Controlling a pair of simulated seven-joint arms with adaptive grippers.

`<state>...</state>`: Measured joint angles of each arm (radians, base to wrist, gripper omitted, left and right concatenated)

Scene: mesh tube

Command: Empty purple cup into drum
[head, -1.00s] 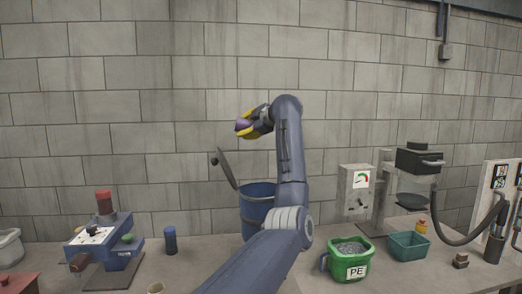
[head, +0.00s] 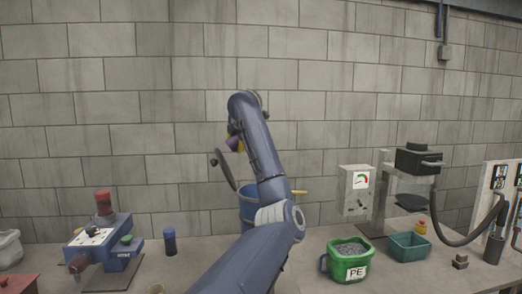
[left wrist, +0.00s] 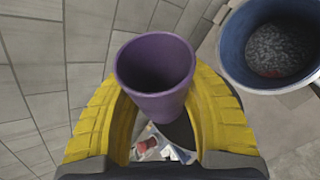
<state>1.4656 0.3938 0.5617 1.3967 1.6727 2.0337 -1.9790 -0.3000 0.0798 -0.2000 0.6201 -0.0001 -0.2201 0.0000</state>
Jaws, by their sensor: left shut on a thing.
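My left gripper (head: 237,138) is shut on the purple cup (head: 233,144), high above the bench and partly hidden behind my arm. In the left wrist view the purple cup (left wrist: 152,75) sits between the yellow fingers. Its mouth faces the camera; its inside is dark and I see no contents in it. The blue drum (head: 246,203) stands on the bench below, partly hidden by my arm. The drum also shows at the upper right of the left wrist view (left wrist: 228,62), apart from the cup, with grey granules inside and a reddish patch among them. My right gripper is not in view.
A dark tilted lid (head: 223,170) stands up at the drum's left. A yellow bar (head: 299,193) sticks out right of my arm. A green PE bucket (head: 346,266), teal bin (head: 408,246) and gauge box (head: 356,190) stand right; a blue machine (head: 105,245) stands left.

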